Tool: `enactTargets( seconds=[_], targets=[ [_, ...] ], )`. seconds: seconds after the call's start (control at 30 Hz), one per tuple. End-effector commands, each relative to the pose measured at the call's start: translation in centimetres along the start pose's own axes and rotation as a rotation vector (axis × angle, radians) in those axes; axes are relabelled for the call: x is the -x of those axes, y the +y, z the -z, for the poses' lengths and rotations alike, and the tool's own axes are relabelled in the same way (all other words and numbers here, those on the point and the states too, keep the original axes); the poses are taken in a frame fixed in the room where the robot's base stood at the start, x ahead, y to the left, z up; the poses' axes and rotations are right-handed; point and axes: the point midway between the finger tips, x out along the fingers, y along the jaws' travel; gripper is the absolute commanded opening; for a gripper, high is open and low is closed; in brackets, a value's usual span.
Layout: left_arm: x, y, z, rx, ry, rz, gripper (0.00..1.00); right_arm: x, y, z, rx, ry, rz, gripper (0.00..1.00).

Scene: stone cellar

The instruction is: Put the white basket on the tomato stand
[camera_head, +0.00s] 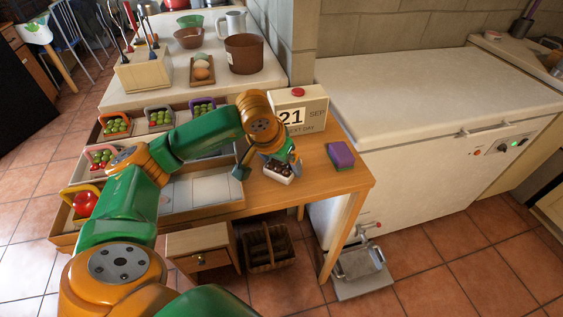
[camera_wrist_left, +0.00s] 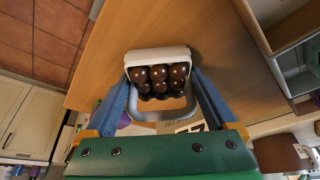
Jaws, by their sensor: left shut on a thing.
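The small white basket (camera_head: 279,178) holds several dark brown balls and is at the right part of the wooden table. In the left wrist view the basket (camera_wrist_left: 157,55) is between the blue fingers, with its grey handle towards my wrist. My left gripper (camera_head: 268,167) is shut on the basket; whether the basket touches the table is unclear. The tomato stand (camera_head: 64,242) is a stepped wooden rack left of the gripper. It holds several small baskets of red and green tomatoes, and pale panels show in its lower right part. My arm hides its middle. My right gripper is out of view.
A calendar block (camera_head: 301,106) stands behind the basket, and a purple sponge (camera_head: 341,155) lies to its right. The wooden table (camera_head: 318,184) is clear at its front right. A white chest freezer (camera_head: 420,90) stands to the right.

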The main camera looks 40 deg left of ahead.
Motion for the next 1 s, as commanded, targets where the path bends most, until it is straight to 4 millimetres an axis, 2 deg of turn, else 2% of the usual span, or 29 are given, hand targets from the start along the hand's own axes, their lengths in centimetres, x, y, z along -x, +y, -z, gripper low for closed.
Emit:
enactTargets(
  seconds=[0.1,0.13,0.17,0.37,0.47,0.53,0.9,1.0],
  targets=[
    [-0.4,0.0,-0.2,0.000,0.000,0.000,0.34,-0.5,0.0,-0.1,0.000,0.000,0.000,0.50],
    [-0.4,0.0,-0.2,0.000,0.000,0.000,0.93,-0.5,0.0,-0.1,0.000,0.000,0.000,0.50],
    [-0.3,0.0,-0.1,0.000,0.000,0.000,1.00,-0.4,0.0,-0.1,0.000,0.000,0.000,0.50],
    [-0.2,0.0,-0.1,0.000,0.000,-0.001,1.00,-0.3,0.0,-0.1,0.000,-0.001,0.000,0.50],
    [0.4,0.0,0.1,0.000,0.000,-0.001,1.00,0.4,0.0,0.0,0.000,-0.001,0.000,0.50],
    [1.0,0.0,0.2,0.000,0.005,-0.001,1.00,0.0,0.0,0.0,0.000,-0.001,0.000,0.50],
    [9.3,0.0,0.2,0.001,0.007,-0.001,1.00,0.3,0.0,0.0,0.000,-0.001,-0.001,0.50],
    [11.0,0.0,0.1,0.001,0.004,-0.002,1.00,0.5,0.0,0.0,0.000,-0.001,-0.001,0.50]
  ],
)
